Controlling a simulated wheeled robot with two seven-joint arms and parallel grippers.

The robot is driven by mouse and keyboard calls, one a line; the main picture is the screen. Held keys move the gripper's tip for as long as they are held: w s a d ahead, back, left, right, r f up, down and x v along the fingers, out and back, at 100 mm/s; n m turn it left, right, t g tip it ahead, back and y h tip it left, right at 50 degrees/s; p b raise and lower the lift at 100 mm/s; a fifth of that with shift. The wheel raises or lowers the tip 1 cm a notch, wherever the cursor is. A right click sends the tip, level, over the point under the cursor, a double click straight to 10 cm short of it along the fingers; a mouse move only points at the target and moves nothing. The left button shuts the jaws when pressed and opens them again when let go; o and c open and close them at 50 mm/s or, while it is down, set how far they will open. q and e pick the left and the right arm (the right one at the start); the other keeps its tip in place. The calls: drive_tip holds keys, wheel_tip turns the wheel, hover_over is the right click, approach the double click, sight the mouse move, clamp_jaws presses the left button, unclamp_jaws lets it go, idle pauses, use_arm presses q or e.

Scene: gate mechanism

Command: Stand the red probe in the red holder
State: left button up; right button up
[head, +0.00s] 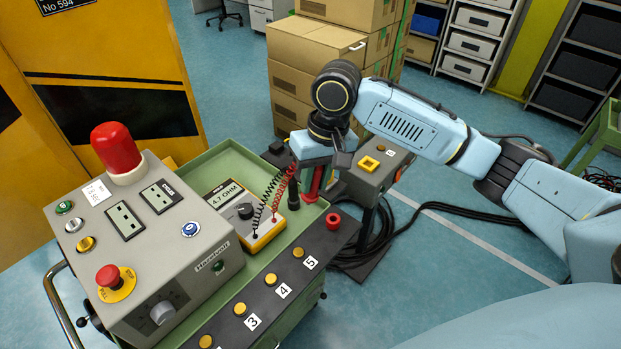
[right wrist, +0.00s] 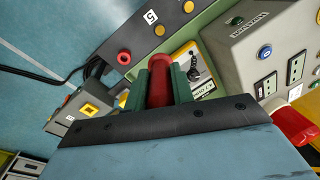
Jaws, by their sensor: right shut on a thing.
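The red probe (head: 315,184) is held upright in my right gripper (head: 314,168), near the far right corner of the green tray cart. In the right wrist view the probe (right wrist: 160,82) is clamped between the two green fingers (right wrist: 159,88). Its tip is hidden in both views. The red holder (head: 333,221), a small red ring, sits on the dark panel, nearer than the probe and a little to its right. The holder (right wrist: 124,57) also shows in the right wrist view, up and left of the probe, apart from it. My left gripper is not in view.
A black probe (head: 293,193) stands left of the red one. A yellow multimeter (head: 243,212) with coiled leads lies in the tray. A grey control box (head: 150,240) with a red lamp fills the left. A grey pedestal box (head: 375,168) with a yellow button stands behind right.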

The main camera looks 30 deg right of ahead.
drive_tip(key=w+d+f+h+b, duration=0.1)
drive_tip(key=d+f, duration=0.2)
drive_tip(key=f, duration=0.3)
drive_tip(key=w+d+f+h+b, duration=0.1)
drive_tip(key=w+d+f, duration=0.1)
drive_tip(key=d+f, duration=0.2)
drive_tip(key=shift+w+d+f, duration=0.25)
drive_tip(key=shift+d+f, duration=0.05)
drive_tip(key=shift+f, duration=1.5)
drive_tip(key=shift+p, duration=0.45)
